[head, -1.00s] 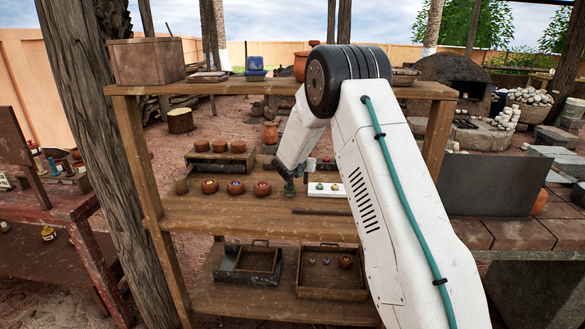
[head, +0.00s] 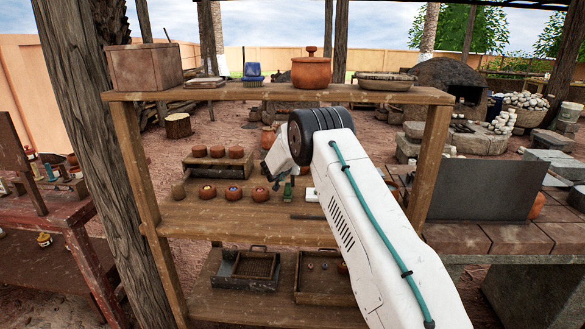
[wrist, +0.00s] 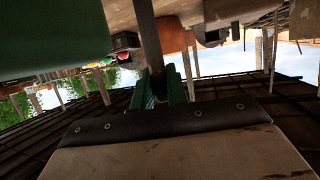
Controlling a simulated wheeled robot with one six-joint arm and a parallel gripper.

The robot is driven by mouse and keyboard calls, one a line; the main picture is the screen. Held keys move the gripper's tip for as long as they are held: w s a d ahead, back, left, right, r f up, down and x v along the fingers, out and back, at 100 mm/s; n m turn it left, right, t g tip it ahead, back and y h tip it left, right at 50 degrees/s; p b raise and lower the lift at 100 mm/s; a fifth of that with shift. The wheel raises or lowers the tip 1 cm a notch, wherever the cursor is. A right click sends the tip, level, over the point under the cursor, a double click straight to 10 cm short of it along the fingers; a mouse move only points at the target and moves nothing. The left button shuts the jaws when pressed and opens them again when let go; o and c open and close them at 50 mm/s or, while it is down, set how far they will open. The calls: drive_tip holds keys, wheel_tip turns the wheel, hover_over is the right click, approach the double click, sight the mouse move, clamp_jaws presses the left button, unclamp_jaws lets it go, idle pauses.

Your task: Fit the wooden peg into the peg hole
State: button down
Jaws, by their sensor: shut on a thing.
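My gripper (wrist: 168,90) shows green fingers in the wrist view. They are shut on a dark, slim rod (wrist: 149,42) that looks like the wooden peg; it runs from between the fingers to the top edge. In the head view my gripper (head: 283,188) is small and dark below my white wrist, over the middle shelf (head: 215,215), right of the small clay pots. The peg cannot be made out there. I cannot identify the peg hole in either view. A pale block (head: 310,194) beside my gripper is mostly hidden by my arm.
Several small clay pots (head: 233,192) stand left of my gripper, with a wooden step rack (head: 217,163) behind. A dark strip (head: 306,217) lies near the shelf's front. The top shelf (head: 220,95) holds a lidded pot (head: 311,71). Trays (head: 248,285) fill the lower shelf.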

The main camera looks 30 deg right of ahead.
drive_tip(key=shift+f, duration=0.1)
drive_tip(key=c, duration=1.4)
unclamp_jaws()
